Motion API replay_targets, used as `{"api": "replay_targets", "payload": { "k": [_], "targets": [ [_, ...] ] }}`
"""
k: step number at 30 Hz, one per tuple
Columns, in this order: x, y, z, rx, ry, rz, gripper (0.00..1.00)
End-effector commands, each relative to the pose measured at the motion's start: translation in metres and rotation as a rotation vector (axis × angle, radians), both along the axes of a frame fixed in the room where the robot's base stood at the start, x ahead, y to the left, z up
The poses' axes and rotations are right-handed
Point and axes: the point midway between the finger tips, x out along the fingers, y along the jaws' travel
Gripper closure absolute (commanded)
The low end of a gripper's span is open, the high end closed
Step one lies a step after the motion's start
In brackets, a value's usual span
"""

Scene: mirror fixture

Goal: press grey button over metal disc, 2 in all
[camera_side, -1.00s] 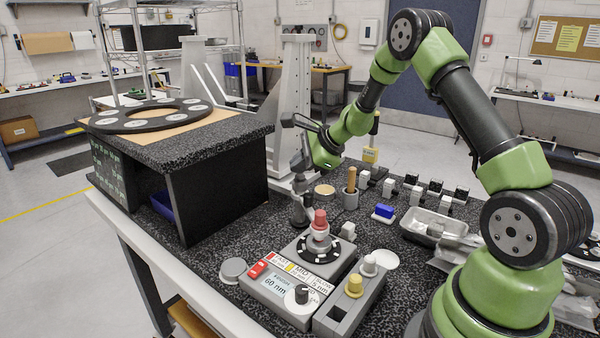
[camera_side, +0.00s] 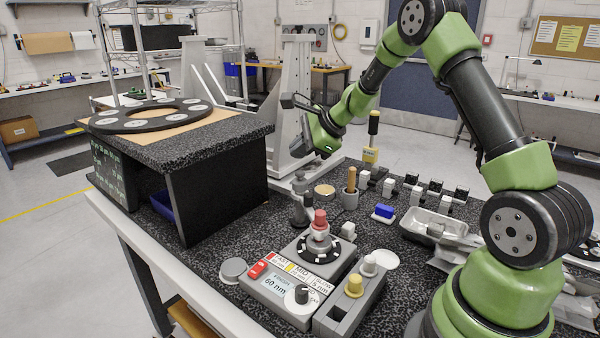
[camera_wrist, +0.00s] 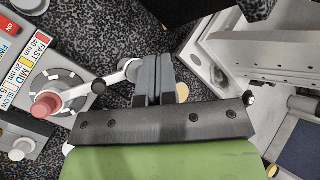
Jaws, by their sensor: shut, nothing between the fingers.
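My gripper (camera_side: 300,151) is shut and empty in the side view, above a dark-based post with a grey button-like cap (camera_side: 300,185). There is a gap between fingertips and cap. In the wrist view the closed fingers (camera_wrist: 154,58) are beside the post's pale round top (camera_wrist: 132,70), from which an arm reaches toward a red knob (camera_wrist: 45,106). The red knob (camera_side: 320,217) sits above the round platen (camera_side: 335,252) of the grey machine. I cannot tell for certain which round plate is the metal disc; a loose grey disc (camera_side: 233,268) lies left of the machine.
A block with a yellow button (camera_side: 354,286) and a pale grey button (camera_side: 369,264) stands front right. A wooden-handled tool (camera_side: 351,180), blue block (camera_side: 384,211) and metal tray (camera_side: 432,225) lie to the right. A dark cabinet (camera_side: 215,195) stands left.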

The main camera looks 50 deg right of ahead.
Motion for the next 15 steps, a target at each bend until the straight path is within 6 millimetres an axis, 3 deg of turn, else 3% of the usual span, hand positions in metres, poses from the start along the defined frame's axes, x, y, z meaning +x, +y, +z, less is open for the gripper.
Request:
{"api": "replay_targets", "payload": {
  "k": [9, 15],
  "targets": [
    [0.000, 0.000, 0.030, -0.002, -0.002, 0.000, 1.00],
    [0.000, 0.000, 0.033, 0.000, 0.001, -0.001, 1.00]
  ]
}}
